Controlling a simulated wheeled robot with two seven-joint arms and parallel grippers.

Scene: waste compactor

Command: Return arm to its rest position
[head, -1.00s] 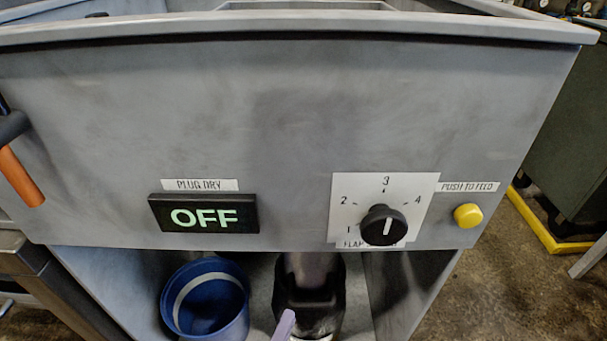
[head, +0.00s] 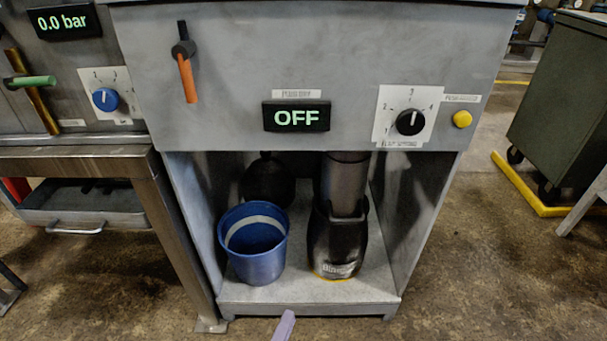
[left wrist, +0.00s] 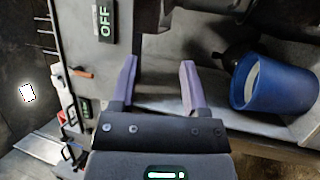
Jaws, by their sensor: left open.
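My left gripper (left wrist: 158,82) is open in the left wrist view, its two purple fingers apart with nothing between them. In the head view only a purple finger tip of it (head: 284,327) shows at the bottom edge, in front of the compactor's lower shelf. The grey compactor (head: 320,55) has an OFF display (head: 296,116), a black flap dial (head: 410,122) and a yellow push button (head: 462,119). My right gripper is in neither view.
A blue bucket (head: 258,262) and a black container (head: 338,240) under a pipe stand in the open bay. An orange-handled lever (head: 187,75) hangs on the front. A metal bench (head: 165,220) is at left, a dark green wheeled bin (head: 560,95) at right. Floor in front is clear.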

